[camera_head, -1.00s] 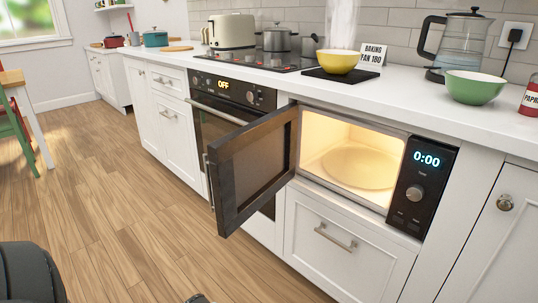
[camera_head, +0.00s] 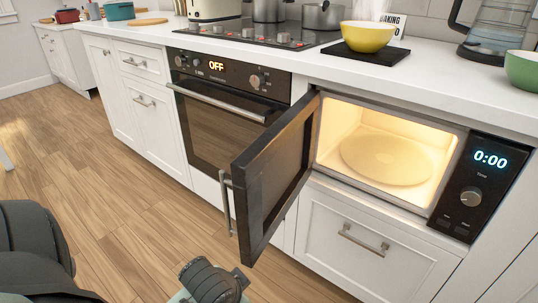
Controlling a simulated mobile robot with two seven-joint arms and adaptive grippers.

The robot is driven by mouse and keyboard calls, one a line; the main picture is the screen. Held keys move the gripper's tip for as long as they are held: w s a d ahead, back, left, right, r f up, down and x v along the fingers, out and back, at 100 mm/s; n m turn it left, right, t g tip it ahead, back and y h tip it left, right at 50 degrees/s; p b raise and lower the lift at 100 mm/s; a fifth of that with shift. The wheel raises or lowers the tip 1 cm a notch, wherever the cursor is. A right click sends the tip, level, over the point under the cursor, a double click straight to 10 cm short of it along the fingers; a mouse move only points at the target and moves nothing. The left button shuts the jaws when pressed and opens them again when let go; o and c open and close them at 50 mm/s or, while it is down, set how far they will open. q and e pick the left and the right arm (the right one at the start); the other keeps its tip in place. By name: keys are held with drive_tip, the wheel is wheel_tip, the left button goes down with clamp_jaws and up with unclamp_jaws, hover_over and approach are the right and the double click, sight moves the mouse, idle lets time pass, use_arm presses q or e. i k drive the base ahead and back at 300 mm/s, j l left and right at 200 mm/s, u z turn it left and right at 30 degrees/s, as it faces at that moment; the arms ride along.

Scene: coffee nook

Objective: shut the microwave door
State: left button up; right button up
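The microwave (camera_head: 447,147) is built into the white cabinets under the counter, right of the oven. Its black door (camera_head: 270,176) stands wide open, hinged on the left and swung out toward me. A metal handle (camera_head: 227,203) is on the door's left, outer face. The lit cavity holds a round turntable plate (camera_head: 387,158) with nothing on it. The display reads 0:00. Parts of my arms show at the bottom left and bottom centre, below the door. I cannot make out the fingers of either gripper.
The black oven (camera_head: 217,110), with a long bar handle, is left of the microwave and reads OFF. A drawer (camera_head: 370,247) is below the microwave. A yellow bowl (camera_head: 367,37) and a green bowl (camera_head: 522,70) stand on the counter. The wooden floor at left is clear.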

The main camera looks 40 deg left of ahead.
sight(268, 177)
drive_tip(key=j, duration=0.6)
drive_tip(key=i+j, duration=0.15)
drive_tip(key=j, duration=1.05)
drive_tip(key=i, duration=0.05)
